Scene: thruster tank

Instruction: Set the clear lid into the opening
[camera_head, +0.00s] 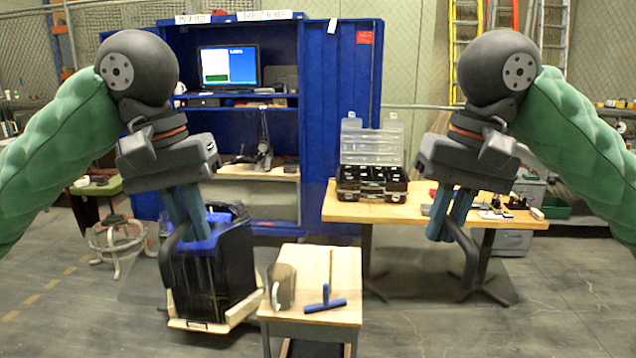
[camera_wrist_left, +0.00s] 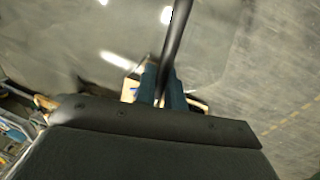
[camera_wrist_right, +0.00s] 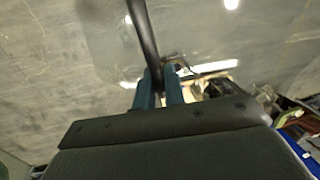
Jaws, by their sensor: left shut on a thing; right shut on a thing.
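My left gripper (camera_head: 200,234) points down at left centre, its blue fingers shut on a dark curved bar (camera_head: 168,265). My right gripper (camera_head: 438,234) mirrors it at right, shut on a matching dark bar (camera_head: 468,265). The bars look like two handles of the clear lid. The left bar runs up from the fingers in the left wrist view (camera_wrist_left: 178,45); the right one does so in the right wrist view (camera_wrist_right: 143,35). The lid's see-through pane between them can barely be made out, only a faint tint over the floor. The opening cannot be made out.
Behind are a black bin (camera_head: 215,275), a blue cabinet (camera_head: 345,100) and a workbench (camera_head: 400,212) with an open case (camera_head: 372,185).

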